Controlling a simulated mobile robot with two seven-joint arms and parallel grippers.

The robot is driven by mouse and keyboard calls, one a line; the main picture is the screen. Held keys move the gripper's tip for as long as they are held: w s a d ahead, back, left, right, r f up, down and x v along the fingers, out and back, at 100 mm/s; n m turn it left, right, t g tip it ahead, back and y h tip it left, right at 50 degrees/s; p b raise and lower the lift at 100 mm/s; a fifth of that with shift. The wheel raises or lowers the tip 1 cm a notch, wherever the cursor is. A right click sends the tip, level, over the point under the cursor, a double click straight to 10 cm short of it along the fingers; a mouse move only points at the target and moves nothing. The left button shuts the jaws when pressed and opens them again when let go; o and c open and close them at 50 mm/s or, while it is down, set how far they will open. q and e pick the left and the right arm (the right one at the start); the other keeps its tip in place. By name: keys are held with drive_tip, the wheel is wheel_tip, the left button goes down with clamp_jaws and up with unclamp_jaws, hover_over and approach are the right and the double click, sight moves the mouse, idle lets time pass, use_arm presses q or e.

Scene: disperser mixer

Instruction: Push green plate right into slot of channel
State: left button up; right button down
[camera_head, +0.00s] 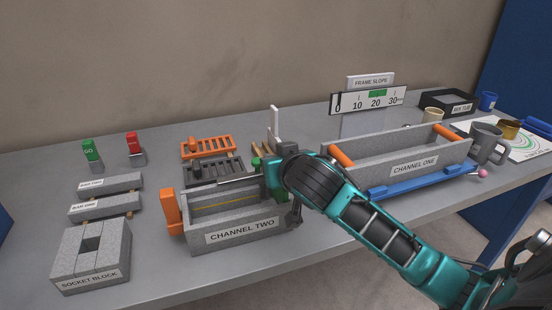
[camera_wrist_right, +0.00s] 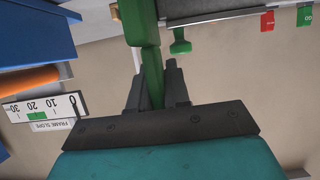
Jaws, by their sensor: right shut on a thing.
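The green plate (camera_wrist_right: 153,72) stands between the two dark fingers of my right gripper (camera_wrist_right: 156,88), which is shut on it. In the head view my right gripper (camera_head: 270,172) is at the right end of the grey stone channel labelled CHANNEL TWO (camera_head: 240,235). My wrist hides most of the plate and that end of the channel there, so I cannot tell how deep the plate sits in a slot. An orange end piece (camera_head: 172,212) stands at the channel's left end. My left gripper is not in view.
CHANNEL ONE (camera_head: 414,166) with orange rollers stands to the right, a blue bar in front of it. Orange and dark racks (camera_head: 208,148) lie behind CHANNEL TWO. A socket block (camera_head: 90,260) and stone bars are at left. The front table strip between is clear.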

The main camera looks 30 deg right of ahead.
drive_tip(key=shift+f+b, duration=0.65)
drive_tip(key=shift+f, duration=0.5)
drive_tip(key=c, duration=1)
unclamp_jaws()
drive_tip(key=p+v, duration=0.1)
drive_tip(key=v, duration=0.6)
drive_tip(key=shift+s+a+r, duration=0.1)
drive_tip(key=shift+s+r, duration=0.05)
drive_tip(key=shift+s, duration=0.2)
drive_tip(key=shift+p+v, duration=2.6)
drive_tip(key=shift+p, duration=0.15)
